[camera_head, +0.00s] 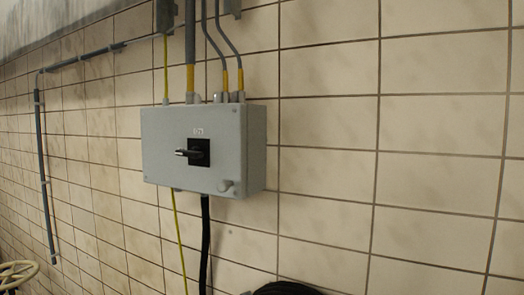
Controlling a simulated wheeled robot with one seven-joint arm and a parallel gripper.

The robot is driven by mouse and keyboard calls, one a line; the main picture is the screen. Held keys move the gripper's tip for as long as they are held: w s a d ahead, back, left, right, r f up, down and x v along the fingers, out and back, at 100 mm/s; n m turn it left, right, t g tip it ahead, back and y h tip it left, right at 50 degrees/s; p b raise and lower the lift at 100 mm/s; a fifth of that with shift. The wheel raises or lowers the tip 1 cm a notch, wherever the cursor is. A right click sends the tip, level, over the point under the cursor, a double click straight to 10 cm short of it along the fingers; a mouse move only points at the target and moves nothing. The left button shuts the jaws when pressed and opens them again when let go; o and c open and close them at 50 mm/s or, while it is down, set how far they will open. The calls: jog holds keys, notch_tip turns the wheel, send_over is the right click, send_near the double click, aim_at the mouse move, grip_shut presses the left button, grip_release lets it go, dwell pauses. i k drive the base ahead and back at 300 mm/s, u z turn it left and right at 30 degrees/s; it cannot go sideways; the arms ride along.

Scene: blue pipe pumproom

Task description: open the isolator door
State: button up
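The isolator (215,125) is a light grey box fixed to the tiled wall, left of the middle of the head view. Its front door (165,125) lies flush with the box and looks closed. A black rotary handle (198,152) on a square black plate sits near the middle of the door, its grip pointing left. A small round grey knob (225,186) is at the lower right of the door. My gripper is not in view.
Conduits and cables (190,50) enter the box from above. A black cable (204,240) and a yellow-green wire hang below it. A dark coil (285,288) shows at the bottom edge. A cream handwheel (17,274) is at lower left. The wall right of the box is clear.

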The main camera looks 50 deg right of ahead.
aim_at(219, 130)
jog(key=z, duration=0.75)
jog(key=k, duration=0.2)
jog(key=u, duration=0.05)
